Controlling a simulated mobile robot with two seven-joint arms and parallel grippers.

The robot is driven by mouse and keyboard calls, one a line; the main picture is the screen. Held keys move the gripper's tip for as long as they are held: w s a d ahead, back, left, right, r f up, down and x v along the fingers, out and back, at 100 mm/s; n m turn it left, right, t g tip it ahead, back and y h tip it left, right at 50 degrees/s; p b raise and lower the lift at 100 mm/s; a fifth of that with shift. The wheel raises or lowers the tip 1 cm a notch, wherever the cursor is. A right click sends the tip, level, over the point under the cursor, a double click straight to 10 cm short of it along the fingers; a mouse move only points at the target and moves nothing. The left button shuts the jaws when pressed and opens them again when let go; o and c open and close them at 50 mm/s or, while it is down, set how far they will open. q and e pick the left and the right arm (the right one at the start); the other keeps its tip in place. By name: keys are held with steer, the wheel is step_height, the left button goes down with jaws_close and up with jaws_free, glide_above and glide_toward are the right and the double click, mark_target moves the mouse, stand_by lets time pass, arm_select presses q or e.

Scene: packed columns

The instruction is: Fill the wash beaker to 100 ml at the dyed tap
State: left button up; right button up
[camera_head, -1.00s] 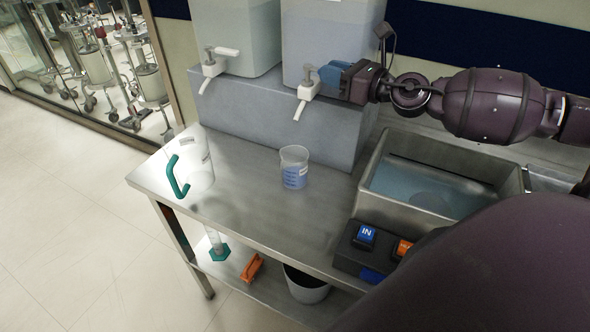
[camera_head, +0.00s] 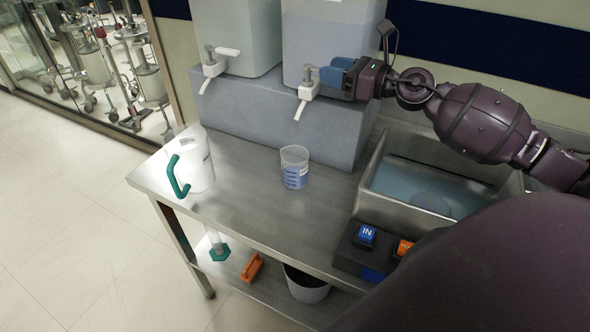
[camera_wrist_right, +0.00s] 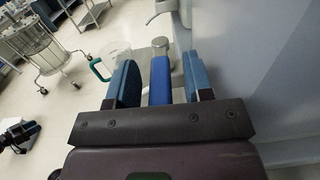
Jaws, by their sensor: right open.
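The wash beaker (camera_head: 294,168) stands upright on the steel bench, a little in front of the right tap and below it. It is clear with blue markings, and its lower part looks bluish; I cannot read a level. The right tap (camera_head: 308,89) is white, on the bluish right tank (camera_head: 330,45); its handle is mostly hidden by my gripper. The left tap (camera_head: 212,67) is on the greener left tank (camera_head: 236,38). My right gripper (camera_head: 331,76) is open, its blue fingers close beside the right tap. They also show in the right wrist view (camera_wrist_right: 162,82).
A white jug (camera_head: 196,160) with a green handle stands at the bench's left end. A steel basin (camera_head: 375,165) is at the right, behind a switch box (camera_head: 366,236). A cylinder (camera_head: 216,244), an orange item (camera_head: 252,268) and a bin (camera_head: 307,288) are below.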

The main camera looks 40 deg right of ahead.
steer(key=v, duration=0.7)
steer(key=shift+b, duration=0.4)
stand_by(0.5)
